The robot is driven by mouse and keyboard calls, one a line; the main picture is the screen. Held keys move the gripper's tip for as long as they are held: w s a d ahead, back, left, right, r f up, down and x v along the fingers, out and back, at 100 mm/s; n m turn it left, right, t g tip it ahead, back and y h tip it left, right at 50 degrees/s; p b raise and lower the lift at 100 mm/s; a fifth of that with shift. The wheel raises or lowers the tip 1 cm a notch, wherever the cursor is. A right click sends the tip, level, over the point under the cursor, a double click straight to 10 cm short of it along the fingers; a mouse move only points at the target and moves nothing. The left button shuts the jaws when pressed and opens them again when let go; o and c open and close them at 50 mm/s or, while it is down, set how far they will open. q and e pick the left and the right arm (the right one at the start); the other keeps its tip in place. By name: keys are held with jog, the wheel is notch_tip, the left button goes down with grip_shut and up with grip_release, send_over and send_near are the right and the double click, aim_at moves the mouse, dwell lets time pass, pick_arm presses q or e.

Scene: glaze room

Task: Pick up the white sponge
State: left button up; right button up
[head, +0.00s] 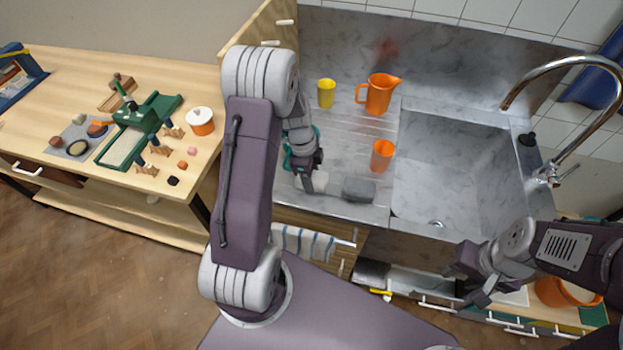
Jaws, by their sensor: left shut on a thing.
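The white sponge (320,181) is at the tips of my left gripper (312,178), near the front edge of the steel drainboard. The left gripper is shut on it, and the gripper hides part of it. I cannot tell whether the sponge touches the board. A grey block (358,190), like a sponge, lies just to the right of it. My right gripper (464,280) is open and empty, low at the right, in front of the sink cabinet.
On the drainboard (345,140) stand a yellow cup (326,93), an orange jug (379,94) and an orange cup (382,155). The sink basin (460,170) is empty under a curved tap (562,62). A wooden table (60,85) with tools is at left.

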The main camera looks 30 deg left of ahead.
aim_at(317, 176)
pick_arm(q)
jog(key=shift+r, duration=0.1)
jog(key=r, duration=0.4)
jog(key=shift+w+d+r, duration=0.2)
jog(key=shift+w+d, duration=0.1)
jog(key=shift+w, duration=0.1)
jog(key=w+d+r, duration=0.6)
jog(key=w+d, duration=0.1)
jog(key=shift+w+d+r, duration=0.15)
jog(key=shift+d+r, duration=0.1)
jog(key=shift+d, duration=0.15)
